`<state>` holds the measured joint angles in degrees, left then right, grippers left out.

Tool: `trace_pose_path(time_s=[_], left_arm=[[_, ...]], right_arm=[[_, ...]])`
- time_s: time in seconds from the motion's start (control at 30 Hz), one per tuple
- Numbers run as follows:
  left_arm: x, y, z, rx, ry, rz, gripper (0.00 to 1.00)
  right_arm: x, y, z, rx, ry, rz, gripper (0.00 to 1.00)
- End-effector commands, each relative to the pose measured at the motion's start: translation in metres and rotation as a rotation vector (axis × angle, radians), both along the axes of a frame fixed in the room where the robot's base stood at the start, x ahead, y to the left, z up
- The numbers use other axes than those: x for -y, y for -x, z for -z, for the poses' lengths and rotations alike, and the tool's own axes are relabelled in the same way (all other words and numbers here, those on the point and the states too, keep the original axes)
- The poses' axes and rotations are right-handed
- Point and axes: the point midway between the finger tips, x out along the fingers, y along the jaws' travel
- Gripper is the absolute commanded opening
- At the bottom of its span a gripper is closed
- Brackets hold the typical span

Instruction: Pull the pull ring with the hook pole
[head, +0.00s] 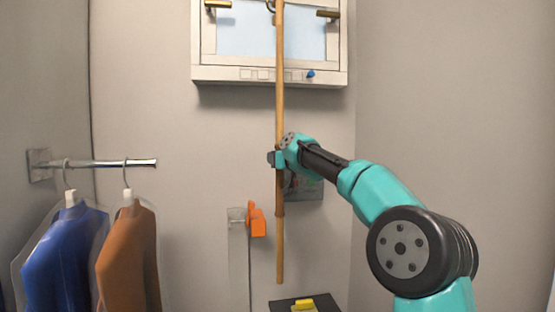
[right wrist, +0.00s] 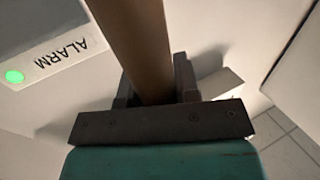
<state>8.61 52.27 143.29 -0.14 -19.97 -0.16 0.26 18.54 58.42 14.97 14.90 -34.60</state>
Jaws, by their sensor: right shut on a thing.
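The hook pole (head: 280,110) is a long wooden stick standing almost upright in front of the wall and window. My right gripper (head: 277,158) is shut around it at about mid-length in the head view. In the right wrist view the brown pole (right wrist: 138,45) runs between the fingers (right wrist: 155,88). The pole's upper end reaches the top edge of the head view. A small dark curved piece (head: 270,6) shows beside it there; I cannot tell whether it is the hook or the pull ring. My left gripper is out of view.
A white-framed window (head: 235,75) is behind the pole's upper part. A metal rail (head: 110,163) at left holds a blue garment (head: 62,260) and a brown garment (head: 127,260). An orange piece (head: 257,221) is near the pole's lower part. An ALARM label (right wrist: 60,52) shows in the wrist view.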

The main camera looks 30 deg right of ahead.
Motion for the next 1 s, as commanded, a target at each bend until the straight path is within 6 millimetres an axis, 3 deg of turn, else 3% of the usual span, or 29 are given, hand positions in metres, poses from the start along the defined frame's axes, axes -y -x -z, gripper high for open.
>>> trace_pose_path(time_s=[0.63,1.0], left_arm=[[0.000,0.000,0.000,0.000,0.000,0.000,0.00],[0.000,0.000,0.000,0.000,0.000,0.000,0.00]], right_arm=[[0.010,-0.029,-0.001,0.002,0.000,0.000,0.00],[0.013,-0.036,-0.001,0.003,0.000,0.000,0.00]])
